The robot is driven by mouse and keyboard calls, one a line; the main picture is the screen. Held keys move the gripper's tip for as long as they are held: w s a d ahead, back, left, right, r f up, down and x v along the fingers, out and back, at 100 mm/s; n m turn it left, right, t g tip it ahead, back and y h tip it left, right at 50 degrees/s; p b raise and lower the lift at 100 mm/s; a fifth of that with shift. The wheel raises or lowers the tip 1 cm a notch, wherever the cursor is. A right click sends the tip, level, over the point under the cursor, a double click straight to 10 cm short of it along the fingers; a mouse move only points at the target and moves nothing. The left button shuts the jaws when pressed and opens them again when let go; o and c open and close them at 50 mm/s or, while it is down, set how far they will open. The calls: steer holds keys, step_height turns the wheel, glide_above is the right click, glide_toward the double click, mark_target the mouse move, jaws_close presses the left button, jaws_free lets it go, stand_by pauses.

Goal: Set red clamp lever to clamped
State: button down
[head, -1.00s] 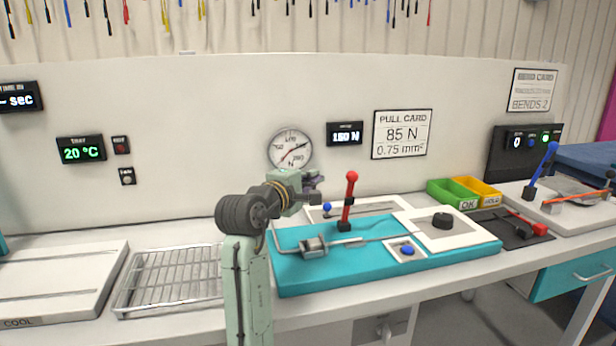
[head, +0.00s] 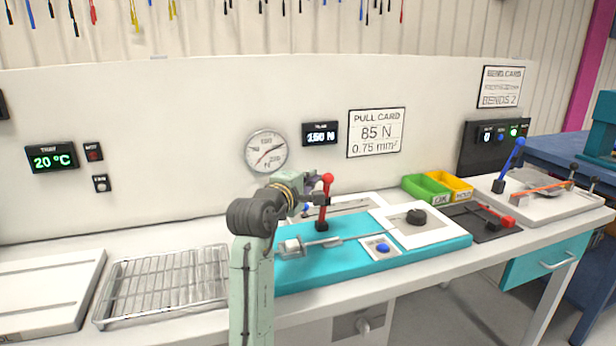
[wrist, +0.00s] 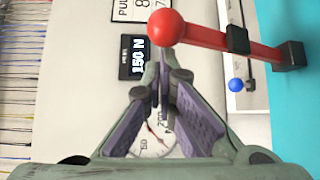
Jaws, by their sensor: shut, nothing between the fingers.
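The red clamp lever (head: 325,203) stands nearly upright on the teal pull-test base (head: 430,243), with a red ball on top and a black pivot block at its foot. My gripper (head: 318,189) is beside the upper part of the lever, just left of it in the head view. In the wrist view the lever (wrist: 215,38) reaches from its black block to the red ball just beyond my gripper's fingertips (wrist: 160,75). The fingers are shut and empty. Whether they touch the lever I cannot tell.
Green (head: 427,188) and yellow (head: 457,187) bins stand behind. A wire rack (head: 165,283) lies left of my arm. A blue lever (head: 510,163) stands far right.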

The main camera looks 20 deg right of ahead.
steer(key=shift+s+f, duration=0.1)
steer(key=shift+s+m+b, duration=0.3)
steer(key=shift+s+b, duration=0.05)
steer(key=shift+b, duration=0.3)
steer(key=shift+s+f+t+h, duration=0.1)
steer(key=shift+s+t+h, duration=0.05)
steer(key=shift+t+h, duration=0.15)
steer(key=shift+s+d+f+m+t+h+b, duration=0.1)
steer(key=shift+s+f+m+t+h+b, duration=0.25)
steer(key=shift+s+f+m+h+b, duration=1.1)
steer(key=shift+s+d+f+m+t+h+b, duration=0.1)
steer(key=shift+s+f+m+t+b, duration=0.45)
steer(key=shift+s+b, duration=1.9)
steer(key=shift+s+f+m+t+h+b, duration=0.2)
steer(key=shift+s+f+m+h+b, duration=0.75)
steer(key=shift+b, duration=2.3)
steer(key=shift+w+f, duration=0.3)
steer(key=shift+f, duration=0.05)
